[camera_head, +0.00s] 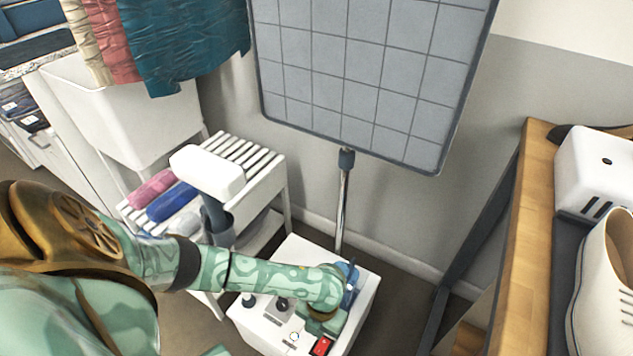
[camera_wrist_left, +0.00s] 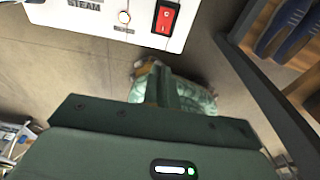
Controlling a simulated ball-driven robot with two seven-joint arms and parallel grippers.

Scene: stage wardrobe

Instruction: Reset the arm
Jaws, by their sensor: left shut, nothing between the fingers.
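My left arm (camera_head: 250,278) reaches in from the left, patterned pale green, and its end hangs over a white steamer box (camera_head: 265,335). In the left wrist view my left gripper (camera_wrist_left: 163,72) is dark green, with its fingers shut together and nothing between them. The fingertips point toward the floor just in front of the steamer box (camera_wrist_left: 90,12), apart from its panel in the picture. A red rocker switch (camera_wrist_left: 165,19) sits on that panel beside a small round light and the word STEAM. The switch also shows in the head view (camera_head: 321,346). My right gripper is not in view.
A pole (camera_head: 342,205) with a gridded grey board (camera_head: 360,70) rises behind the steamer. A white slatted rack (camera_head: 262,165) with rolled cloths stands left. A wooden-edged shelf (camera_head: 520,230) with a white box (camera_head: 598,170) and shoe (camera_head: 610,290) is right.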

